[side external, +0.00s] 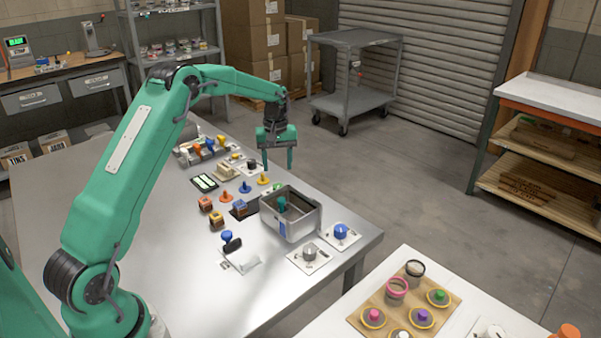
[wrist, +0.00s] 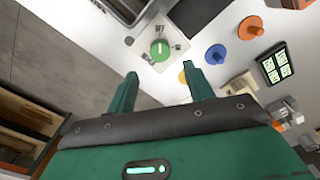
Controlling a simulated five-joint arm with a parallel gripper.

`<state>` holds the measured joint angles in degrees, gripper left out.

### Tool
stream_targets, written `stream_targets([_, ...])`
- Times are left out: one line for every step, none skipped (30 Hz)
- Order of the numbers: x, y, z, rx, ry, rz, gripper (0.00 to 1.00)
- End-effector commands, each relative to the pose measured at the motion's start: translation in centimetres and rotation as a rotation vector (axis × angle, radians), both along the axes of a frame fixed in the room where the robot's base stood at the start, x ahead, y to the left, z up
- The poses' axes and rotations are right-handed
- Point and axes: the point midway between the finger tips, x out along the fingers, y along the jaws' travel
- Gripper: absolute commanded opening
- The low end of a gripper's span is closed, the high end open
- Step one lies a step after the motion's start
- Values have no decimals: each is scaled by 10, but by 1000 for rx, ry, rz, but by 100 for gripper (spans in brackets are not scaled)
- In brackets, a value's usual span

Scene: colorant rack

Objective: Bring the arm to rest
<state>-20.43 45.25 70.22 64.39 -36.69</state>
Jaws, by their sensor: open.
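My gripper (side external: 278,160) hangs above the far right edge of the steel table (side external: 185,275), pointing down with its two fingers apart. In the wrist view the gripper (wrist: 160,70) is open, with nothing between the fingertips. A green knob on a white plate (wrist: 160,50) shows just beyond the fingertips. My arm reaches from the lower left, up and over the table. The fingers appear clear of the tabletop.
A metal bin (side external: 295,229) stands nearer the camera than the gripper. Orange (side external: 226,198), blue (side external: 245,187) and yellow (side external: 264,180) pegs stand left of it. A black panel with lit green strips (side external: 204,182) lies farther left. Open floor (side external: 400,170) lies to the right.

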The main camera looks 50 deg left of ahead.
Motion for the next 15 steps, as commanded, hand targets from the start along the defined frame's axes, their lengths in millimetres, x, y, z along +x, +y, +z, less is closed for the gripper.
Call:
stream_targets([0, 0, 1, 0, 0, 0, 52])
stream_targets([0, 0, 1, 0, 0, 0, 52])
stream_targets([0, 0, 1, 0, 0, 0, 52])
stream_targets([0, 0, 1, 0, 0, 0, 52])
stream_targets([0, 0, 1, 0, 0, 0, 52])
stream_targets([0, 0, 1, 0, 0, 0, 52])
stream_targets([0, 0, 1, 0, 0, 0, 52])
stream_targets([0, 0, 1, 0, 0, 0, 52])
stream_targets([0, 0, 1, 0, 0, 0, 52])
stream_targets([0, 0, 1, 0, 0, -1, 52])
stream_targets([0, 0, 2, 1, -1, -2, 52])
stream_targets([0, -1, 3, 1, -2, -4, 52])
stream_targets([-1, -2, 4, 1, -3, -6, 52])
stream_targets([-1, -3, 6, 2, -5, -10, 52])
stream_targets([-2, -4, 9, 3, -8, -16, 52])
